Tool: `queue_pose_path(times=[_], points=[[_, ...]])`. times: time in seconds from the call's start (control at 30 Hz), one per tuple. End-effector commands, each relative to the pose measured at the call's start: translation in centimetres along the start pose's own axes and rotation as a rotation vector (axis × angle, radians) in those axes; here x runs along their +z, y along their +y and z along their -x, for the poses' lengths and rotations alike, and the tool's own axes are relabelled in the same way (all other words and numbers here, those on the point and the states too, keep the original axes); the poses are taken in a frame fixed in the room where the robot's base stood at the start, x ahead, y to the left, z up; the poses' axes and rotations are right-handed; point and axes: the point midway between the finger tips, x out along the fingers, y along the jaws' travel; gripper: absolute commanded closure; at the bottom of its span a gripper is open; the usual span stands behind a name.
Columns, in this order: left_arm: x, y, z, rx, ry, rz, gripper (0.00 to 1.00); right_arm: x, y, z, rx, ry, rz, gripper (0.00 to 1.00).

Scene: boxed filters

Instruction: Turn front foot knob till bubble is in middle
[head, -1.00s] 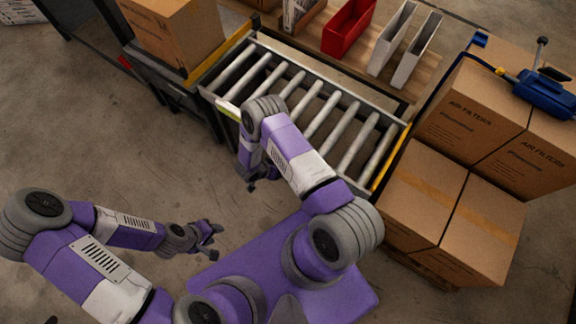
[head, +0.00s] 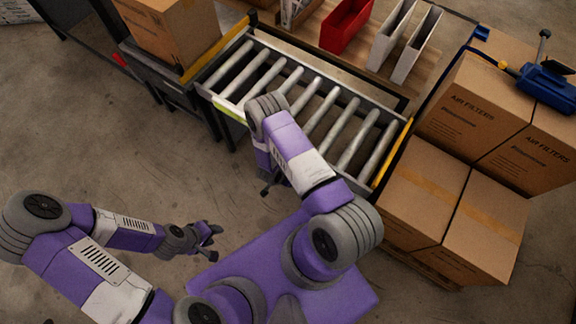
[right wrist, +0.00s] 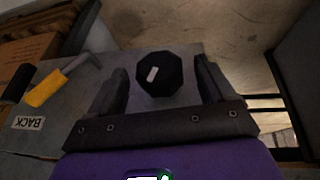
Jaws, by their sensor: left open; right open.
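A black, many-sided knob (right wrist: 159,75) with a white mark shows in the right wrist view, seen end-on. It lies between the two spread fingers of my right gripper (right wrist: 162,66), with a gap on each side. In the head view the right gripper (head: 268,190) is mostly hidden under its own arm, beside the near side of the roller conveyor (head: 205,92). A yellow-green strip (head: 232,110) on the conveyor's near rail may be the level; its bubble is too small to tell. My left gripper (head: 212,241) is open and empty over the floor.
The floor at left is clear.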

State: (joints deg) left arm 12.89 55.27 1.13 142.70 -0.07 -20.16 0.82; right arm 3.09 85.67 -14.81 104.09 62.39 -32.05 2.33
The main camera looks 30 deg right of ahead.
Motion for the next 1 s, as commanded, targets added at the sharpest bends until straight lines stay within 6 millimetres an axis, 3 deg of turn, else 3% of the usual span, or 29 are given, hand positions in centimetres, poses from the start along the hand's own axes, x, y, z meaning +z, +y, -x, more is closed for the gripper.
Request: queue_pose_path(times=[0.27, 0.6, 1.0], points=[[0.00, 0.01, 0.02, 0.000, 0.000, 0.000, 0.57, -0.03, 0.02, -0.07, 0.000, 0.000, 0.000, 0.21], [-0.01, 0.01, 0.02, 0.000, 0.000, 0.000, 0.57, -0.03, 0.01, -0.06, 0.000, 0.001, 0.000, 0.73], [-0.01, 0.01, 0.01, 0.000, 0.000, 0.000, 0.57, -0.06, -0.13, -0.09, 0.038, 0.003, 0.016, 0.74]])
